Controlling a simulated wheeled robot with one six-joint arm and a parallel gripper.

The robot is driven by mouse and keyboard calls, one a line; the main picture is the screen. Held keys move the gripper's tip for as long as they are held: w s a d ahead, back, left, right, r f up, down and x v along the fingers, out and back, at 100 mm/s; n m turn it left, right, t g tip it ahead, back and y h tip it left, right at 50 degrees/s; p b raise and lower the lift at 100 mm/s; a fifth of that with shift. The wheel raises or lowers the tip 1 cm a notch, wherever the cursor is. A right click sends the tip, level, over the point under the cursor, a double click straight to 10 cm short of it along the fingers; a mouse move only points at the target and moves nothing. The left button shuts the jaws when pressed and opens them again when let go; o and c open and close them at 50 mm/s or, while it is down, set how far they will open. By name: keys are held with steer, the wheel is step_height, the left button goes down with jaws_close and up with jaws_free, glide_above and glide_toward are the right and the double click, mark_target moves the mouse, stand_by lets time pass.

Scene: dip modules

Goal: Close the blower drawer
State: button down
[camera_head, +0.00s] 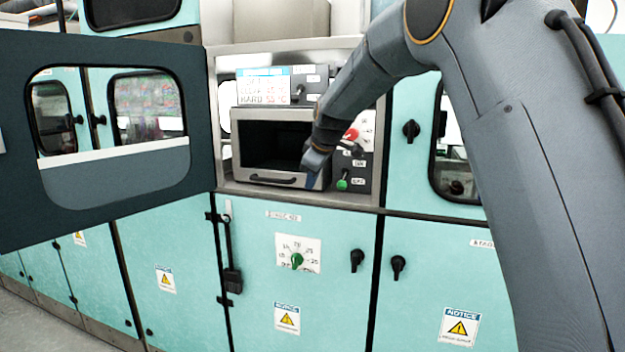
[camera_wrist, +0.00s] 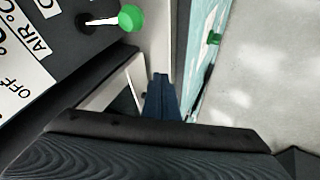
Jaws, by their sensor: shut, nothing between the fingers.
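The blower drawer (camera_head: 262,172) is a grey metal-framed box with a dark interior, set in the recess of the teal cabinet. A dark handle (camera_head: 272,180) runs along its low front. I cannot tell exactly how far it stands out. My gripper (camera_head: 314,164) is at the drawer's front right corner, pointing down. Its blue fingers (camera_wrist: 161,92) are together in the wrist view, with nothing between them. A pale edge (camera_wrist: 120,90), probably the drawer's, shows just left of the fingers. Whether they touch it I cannot tell.
A dark windowed door (camera_head: 205,120) stands open at the left. Right of the drawer is a control panel with a red knob (camera_head: 351,134) and a green knob (camera_head: 342,185); the green one shows close in the wrist view (camera_wrist: 131,17). Teal cabinet doors (camera_head: 330,300) lie below.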

steer(key=b+v, duration=0.2)
steer(key=v, duration=0.8)
steer(key=s+d+f+m+g+h, duration=0.1)
steer(key=s+d+f+m+g, duration=0.15)
steer(key=s+d+f, duration=0.45)
steer(key=s+d+f+m+g, duration=0.1)
steer(key=s+d+f+m, duration=0.25)
steer(key=s+f, duration=0.55)
steer(key=s+d+f+m+g, duration=0.1)
steer(key=s+d+f+m, duration=0.1)
steer(key=s+f, duration=0.5)
steer(key=s+d+f+m+g+h, duration=0.1)
steer(key=s+f, duration=0.6)
steer(key=s, duration=0.9)
steer(key=d+m+g, duration=0.1)
steer(key=d+m, duration=0.1)
steer(key=m, duration=0.1)
steer(key=shift+d+f+m, duration=0.2)
steer(key=shift+f+m, duration=0.1)
steer(key=shift+s, duration=0.1)
